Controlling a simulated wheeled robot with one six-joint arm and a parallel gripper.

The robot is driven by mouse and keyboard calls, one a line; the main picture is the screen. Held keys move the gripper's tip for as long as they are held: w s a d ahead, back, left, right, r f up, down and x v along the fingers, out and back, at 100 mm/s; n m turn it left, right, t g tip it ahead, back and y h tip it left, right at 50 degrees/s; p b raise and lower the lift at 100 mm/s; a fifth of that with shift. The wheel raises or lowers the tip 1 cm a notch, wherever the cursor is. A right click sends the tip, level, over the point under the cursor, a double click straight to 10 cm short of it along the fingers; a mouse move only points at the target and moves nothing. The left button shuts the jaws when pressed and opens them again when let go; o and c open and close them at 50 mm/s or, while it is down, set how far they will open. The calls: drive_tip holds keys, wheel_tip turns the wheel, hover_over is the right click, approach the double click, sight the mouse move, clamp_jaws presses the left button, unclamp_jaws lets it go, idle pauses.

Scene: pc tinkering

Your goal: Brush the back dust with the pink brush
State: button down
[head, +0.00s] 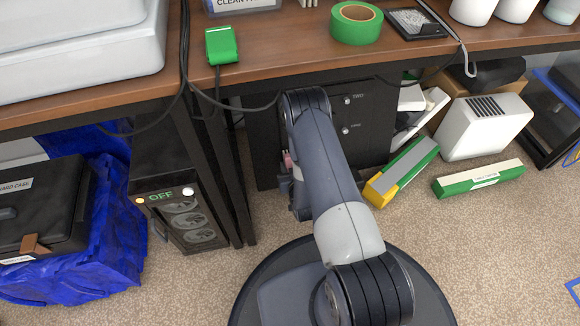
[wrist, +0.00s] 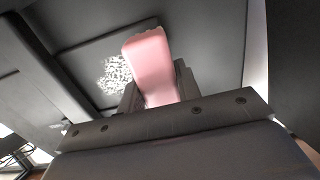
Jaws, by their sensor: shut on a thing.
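My gripper (wrist: 157,90) is shut on the pink brush (wrist: 152,62), which sticks up between the fingers in the wrist view. A white speckled patch of dust (wrist: 115,82) lies on a dark panel just left of the brush. I cannot tell whether the brush touches the panel. In the head view only a small pink bit of the brush (head: 288,160) shows beside my arm, and my arm hides most of the gripper. The black case (head: 265,145) behind it stands under the desk.
The wooden desk (head: 285,55) overhangs the case, with cables hanging from it. A dark unit marked OFF (head: 180,215) stands left. A green and yellow box (head: 402,172), a green box (head: 478,179) and a white vented box (head: 485,125) lie right. Carpet in front is partly free.

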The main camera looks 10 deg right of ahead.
drive_tip(key=shift+x, duration=0.95)
drive_tip(key=d, duration=1.1)
drive_tip(key=shift+d, duration=0.2)
idle(0.6)
drive_tip(key=shift+w, duration=0.1)
drive_tip(key=shift+a+r, duration=0.1)
drive_tip(key=shift+a, duration=5.7)
drive_tip(key=shift+w+r+p, duration=0.1)
drive_tip(key=shift+r+p, duration=0.2)
drive_tip(key=shift+r, duration=0.4)
drive_tip(key=d, duration=0.8)
drive_tip(key=shift+b, duration=0.3)
drive_tip(key=shift+d, duration=1.8)
